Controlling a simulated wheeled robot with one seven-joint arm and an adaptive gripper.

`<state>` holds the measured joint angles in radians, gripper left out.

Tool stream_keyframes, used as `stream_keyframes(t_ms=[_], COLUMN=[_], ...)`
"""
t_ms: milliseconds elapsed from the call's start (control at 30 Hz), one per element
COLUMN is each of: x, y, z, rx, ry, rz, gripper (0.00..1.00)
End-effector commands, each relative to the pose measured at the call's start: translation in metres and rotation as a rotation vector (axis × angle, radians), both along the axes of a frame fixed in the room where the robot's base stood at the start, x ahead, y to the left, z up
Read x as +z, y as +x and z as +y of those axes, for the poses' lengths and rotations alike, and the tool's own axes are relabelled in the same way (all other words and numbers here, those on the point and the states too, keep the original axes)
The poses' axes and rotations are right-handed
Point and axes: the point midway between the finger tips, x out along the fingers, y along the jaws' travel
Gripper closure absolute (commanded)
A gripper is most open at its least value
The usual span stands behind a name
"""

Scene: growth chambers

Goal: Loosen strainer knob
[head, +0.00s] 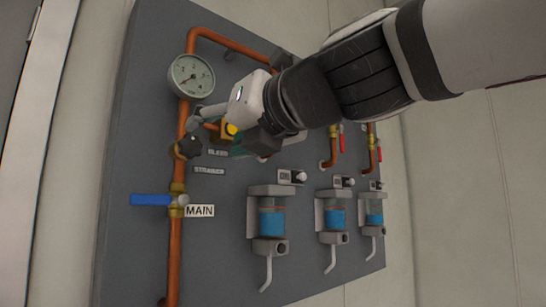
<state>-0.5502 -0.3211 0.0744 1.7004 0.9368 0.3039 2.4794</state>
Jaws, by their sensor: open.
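A dark lobed knob (189,146) sits on the brass fitting of the left copper pipe, just left of the "BLEED" label (218,153) and above the label that seems to read "STRAINER" (209,170). My gripper (214,133) is open in front of the panel, to the upper right of the dark knob. One finger reaches left above the knob; the other is lower right. A yellow part (231,129) shows between the fingers, partly hidden by them. I see no contact with the dark knob, but depth is hard to judge.
The grey panel (130,120) carries a round gauge (191,76) above and a blue lever (150,199) beside the "MAIN" label (200,211) below. Red-handled valves (341,134) and several blue-filled cups (272,222) are to the right. My arm crosses the upper right.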

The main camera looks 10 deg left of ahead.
Motion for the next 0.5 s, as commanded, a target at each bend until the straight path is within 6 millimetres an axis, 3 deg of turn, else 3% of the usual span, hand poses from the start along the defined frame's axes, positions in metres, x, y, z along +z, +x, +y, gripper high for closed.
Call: stream_keyframes(t_ms=[200,500], x=[-0.001,0.0], y=[0.029,0.059], z=[0.035,0.07], rx=[0.003,0.0], ry=[-0.004,-0.003], rz=[0.002,0.0], gripper=[0.42,0.42])
